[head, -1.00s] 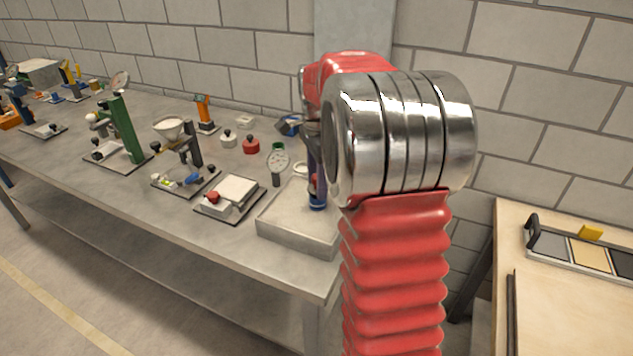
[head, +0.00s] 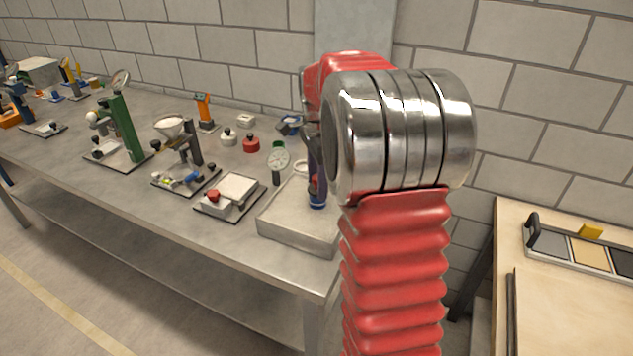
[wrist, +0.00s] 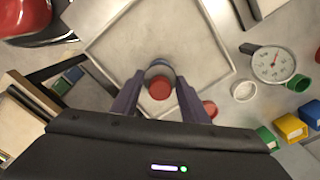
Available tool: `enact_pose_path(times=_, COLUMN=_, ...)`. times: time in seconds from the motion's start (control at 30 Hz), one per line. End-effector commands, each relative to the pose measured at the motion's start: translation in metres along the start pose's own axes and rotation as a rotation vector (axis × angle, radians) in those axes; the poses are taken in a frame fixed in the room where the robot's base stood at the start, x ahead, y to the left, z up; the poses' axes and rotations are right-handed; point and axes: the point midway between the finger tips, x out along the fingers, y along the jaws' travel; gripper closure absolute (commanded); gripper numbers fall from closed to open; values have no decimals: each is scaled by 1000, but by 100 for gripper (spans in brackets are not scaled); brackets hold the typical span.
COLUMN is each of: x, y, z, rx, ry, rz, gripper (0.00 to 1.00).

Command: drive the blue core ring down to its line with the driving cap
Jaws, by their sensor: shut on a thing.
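The sandbed (head: 285,225) is a pale square tray of light sand near the bench's right end. It fills the upper middle of the wrist view (wrist: 205,65). The blue core ring (wrist: 158,68) shows beyond my fingertips there, partly hidden by a red-topped piece (wrist: 160,88), which looks like the driving cap. My gripper (wrist: 158,80) is shut on this red-topped piece, over the sand. In the head view the blue ring (head: 317,204) is low at the sand, under my dark fingers. My arm hides much of it. The ring's line cannot be made out.
A round dial gauge (head: 278,160), a red weight (head: 251,145) and a white-topped plate (head: 236,190) stand left of the sandbed. A funnel stand (head: 170,130) and a green column (head: 126,128) are further left. A wooden table (head: 560,310) is at the right.

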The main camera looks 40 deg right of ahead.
Motion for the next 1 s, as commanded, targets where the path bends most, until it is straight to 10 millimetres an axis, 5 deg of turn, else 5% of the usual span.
enact_pose_path(times=1.0, x=7, y=0, z=1, rx=-1, ry=0, rz=0, gripper=79)
